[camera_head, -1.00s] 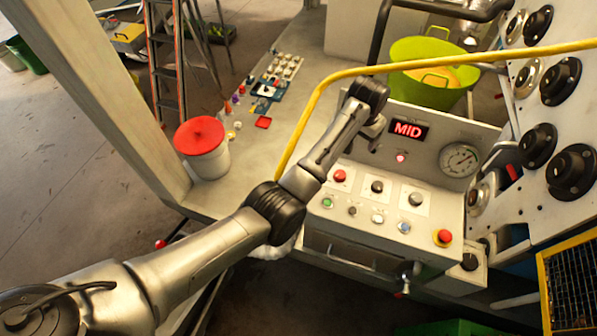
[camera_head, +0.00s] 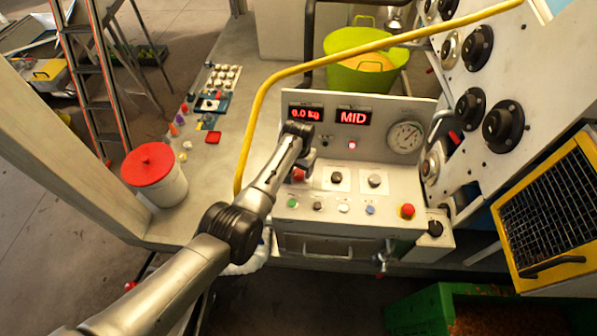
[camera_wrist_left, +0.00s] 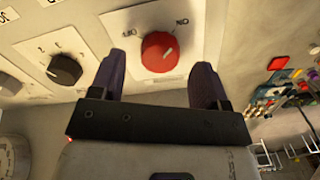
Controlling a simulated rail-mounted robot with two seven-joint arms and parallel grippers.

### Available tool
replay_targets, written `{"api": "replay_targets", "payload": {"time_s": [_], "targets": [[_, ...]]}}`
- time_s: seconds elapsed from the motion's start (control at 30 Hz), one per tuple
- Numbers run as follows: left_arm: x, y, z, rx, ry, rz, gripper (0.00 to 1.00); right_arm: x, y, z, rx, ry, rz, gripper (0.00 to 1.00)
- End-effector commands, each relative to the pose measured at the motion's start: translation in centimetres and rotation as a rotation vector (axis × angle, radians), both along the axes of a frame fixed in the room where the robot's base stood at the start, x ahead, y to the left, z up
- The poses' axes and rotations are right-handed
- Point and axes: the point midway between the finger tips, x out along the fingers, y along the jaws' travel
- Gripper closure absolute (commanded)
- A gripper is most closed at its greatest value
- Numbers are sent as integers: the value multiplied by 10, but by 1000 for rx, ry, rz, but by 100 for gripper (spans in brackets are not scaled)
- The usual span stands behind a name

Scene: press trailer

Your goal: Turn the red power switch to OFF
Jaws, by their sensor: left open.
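The red power switch (camera_head: 298,175) is a round red knob at the left of the panel's knob row, partly hidden by my left gripper in the head view. In the left wrist view the red knob (camera_wrist_left: 158,53) has a pale pointer mark, slanted toward the upper right of the picture. My left gripper (camera_head: 308,164) is open. In the left wrist view its two dark fingers (camera_wrist_left: 158,68) stand to either side of the knob's lower part; I cannot tell whether they touch it. My right gripper is not in view.
A red mushroom button (camera_head: 407,211) is at the lower right. Displays read 0.0 kg (camera_head: 306,113) and MID (camera_head: 353,117). A yellow rail (camera_head: 400,39) crosses above the panel.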

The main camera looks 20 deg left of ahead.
Motion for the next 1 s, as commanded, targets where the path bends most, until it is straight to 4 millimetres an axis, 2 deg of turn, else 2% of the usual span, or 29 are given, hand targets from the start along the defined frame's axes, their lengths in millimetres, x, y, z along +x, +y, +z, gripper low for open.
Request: {"api": "replay_targets", "payload": {"time_s": [0.03,0.2,0.6,1.0], "targets": [[0,0,-7,0,1,0,31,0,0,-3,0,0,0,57],[0,0,-17,0,-1,0,31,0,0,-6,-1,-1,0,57],[0,0,-20,0,-1,0,31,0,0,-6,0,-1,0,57],[0,0,-20,0,-1,0,69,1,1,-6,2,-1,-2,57]]}}
